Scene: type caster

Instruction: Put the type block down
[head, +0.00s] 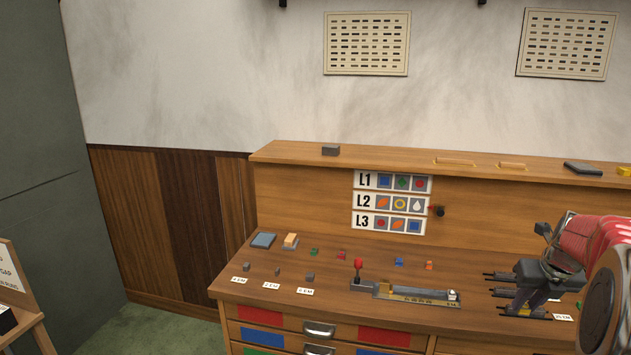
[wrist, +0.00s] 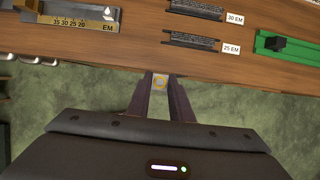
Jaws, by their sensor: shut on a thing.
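In the wrist view the block is over the green floor, just off the bench's front edge. In the head view my gripper (head: 518,305) is at the right, by the bench front; the block cannot be made out there. A metal composing tray with a scale (head: 415,293) lies on the bench (head: 345,310), and also shows in the wrist view (wrist: 75,18).
Small coloured blocks (head: 399,262) and grey blocks (head: 310,276) lie on the bench. Dark metal strips (wrist: 195,40) with 30 EM and 25 EM labels and a green holder (wrist: 285,48) lie near the edge. A chart (head: 391,203) with rows L1 to L3 is behind.

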